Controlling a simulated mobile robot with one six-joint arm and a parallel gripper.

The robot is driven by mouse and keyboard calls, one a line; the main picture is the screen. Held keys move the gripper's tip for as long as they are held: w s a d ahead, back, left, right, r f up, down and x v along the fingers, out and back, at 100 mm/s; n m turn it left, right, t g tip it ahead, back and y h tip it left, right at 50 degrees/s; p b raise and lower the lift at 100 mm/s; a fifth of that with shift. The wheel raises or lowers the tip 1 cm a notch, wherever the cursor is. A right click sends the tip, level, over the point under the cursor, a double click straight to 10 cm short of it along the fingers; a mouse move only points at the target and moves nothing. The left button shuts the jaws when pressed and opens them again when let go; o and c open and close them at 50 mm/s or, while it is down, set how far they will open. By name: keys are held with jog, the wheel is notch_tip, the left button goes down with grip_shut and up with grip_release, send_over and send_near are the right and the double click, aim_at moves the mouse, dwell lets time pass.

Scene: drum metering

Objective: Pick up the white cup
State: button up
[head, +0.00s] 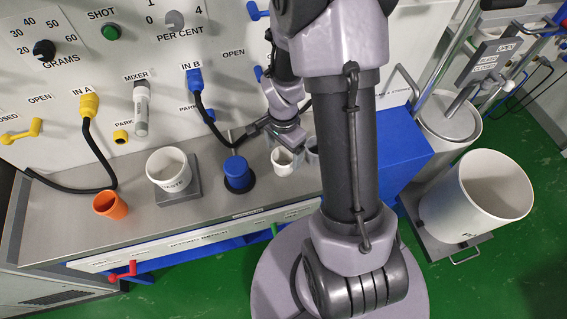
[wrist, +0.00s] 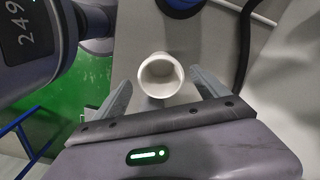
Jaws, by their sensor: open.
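A small white cup (head: 283,163) stands upright on the grey bench, just below my gripper (head: 283,141) in the head view. In the wrist view the white cup (wrist: 160,92) is seen from above, its open mouth facing the camera. It appears empty. My gripper (wrist: 160,79) is open there, with one finger on each side of the cup and visible gaps between. Whether the fingertips are down at the cup's height cannot be told.
A blue knob-like piece (head: 237,173) stands left of the cup. Further left are a larger white pot (head: 168,168) on a grey plate and an orange cup (head: 110,205). Blue and yellow plugs with black hoses hang behind. My arm hides the bench's right part.

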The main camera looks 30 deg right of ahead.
aim_at(284, 159)
notch_tip(284, 159, down, 5)
jog(key=shift+d+r+b, duration=0.1)
jog(key=shift+d+b, duration=0.05)
jog(key=shift+b, duration=0.85)
jog(key=shift+w+r, duration=0.1)
jog(key=c, duration=1.5)
jog(key=shift+o, duration=0.2)
jog(key=shift+r, duration=0.1)
